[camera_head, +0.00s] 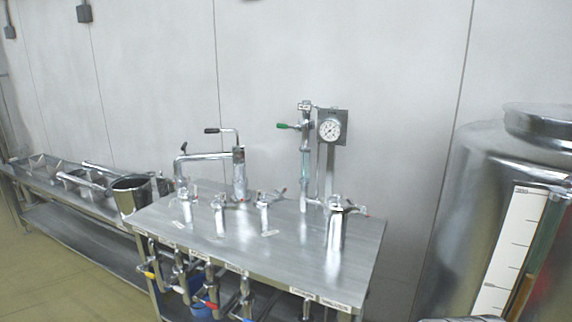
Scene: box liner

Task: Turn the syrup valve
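A steel table (290,250) stands in the middle of the view. Under its front edge hang several valves with coloured handles: a yellow handle (149,275), a red handle (211,305) and others in white and blue tones. Small labels (240,270) run along the front edge, too small to read, so I cannot tell which valve is the syrup valve. A green-handled valve (283,126) sits on an upright pipe beside a round gauge (330,129). A black-handled lever (212,131) tops another pipe. My gripper is not in view.
Several short steel taps, one of them at the right (337,228), stand on the tabletop. A large steel tank (470,190) with a level scale is at the right. A lower bench (75,190) with pots runs left. Floor at lower left is clear.

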